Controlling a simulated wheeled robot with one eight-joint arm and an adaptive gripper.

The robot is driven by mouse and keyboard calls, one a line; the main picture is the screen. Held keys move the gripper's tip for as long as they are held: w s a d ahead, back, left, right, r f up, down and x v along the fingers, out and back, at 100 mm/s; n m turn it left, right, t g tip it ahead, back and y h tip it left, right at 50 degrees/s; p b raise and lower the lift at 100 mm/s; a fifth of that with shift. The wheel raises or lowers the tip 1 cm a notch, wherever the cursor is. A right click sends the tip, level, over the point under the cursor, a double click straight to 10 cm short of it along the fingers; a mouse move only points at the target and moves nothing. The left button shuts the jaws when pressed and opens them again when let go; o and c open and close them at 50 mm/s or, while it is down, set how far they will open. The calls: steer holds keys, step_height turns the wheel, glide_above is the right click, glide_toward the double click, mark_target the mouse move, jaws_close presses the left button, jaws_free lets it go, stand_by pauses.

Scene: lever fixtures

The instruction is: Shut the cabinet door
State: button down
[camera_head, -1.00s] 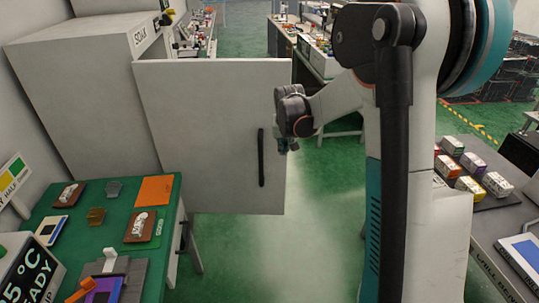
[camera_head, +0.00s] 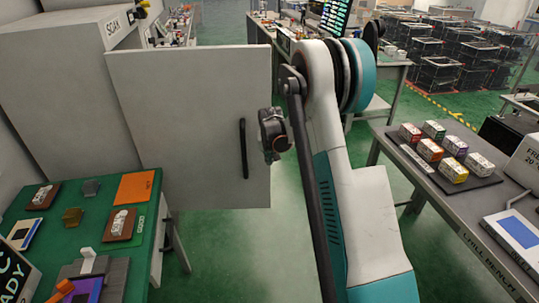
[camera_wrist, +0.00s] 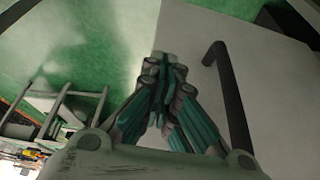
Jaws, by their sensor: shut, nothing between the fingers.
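The cabinet door (camera_head: 195,110) is a plain pale grey panel that stands open, out from the cabinet (camera_head: 65,90) at left. Its black bar handle (camera_head: 243,148) is upright near the door's right edge. In the head view the end of my arm is at that edge, just right of the handle, and hides part of the edge. In the wrist view my gripper (camera_wrist: 163,65) is shut and empty, its fingertips over the door's edge in the picture. The handle (camera_wrist: 230,100) is right of the fingers, apart from them. I cannot tell whether the fingers touch the door.
A green-topped table (camera_head: 60,215) with small parts stands below the door at left. A grey bench (camera_head: 425,190) with several small boxes is at right. Green floor (camera_head: 235,245) is clear between them. Another bench (camera_head: 395,72) and stacked crates (camera_head: 440,60) are behind.

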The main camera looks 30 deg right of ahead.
steer(key=shift+w+d+b, duration=0.2)
steer(key=shift+w+d, duration=0.1)
steer(key=shift+w, duration=0.3)
steer(key=shift+w+d+b, duration=0.15)
steer(key=shift+w+d, duration=0.15)
steer(key=shift+w, duration=0.3)
steer(key=shift+w+d+b, duration=0.2)
steer(key=shift+w+d, duration=0.1)
steer(key=shift+w, duration=0.3)
steer(key=shift+w, duration=0.1)
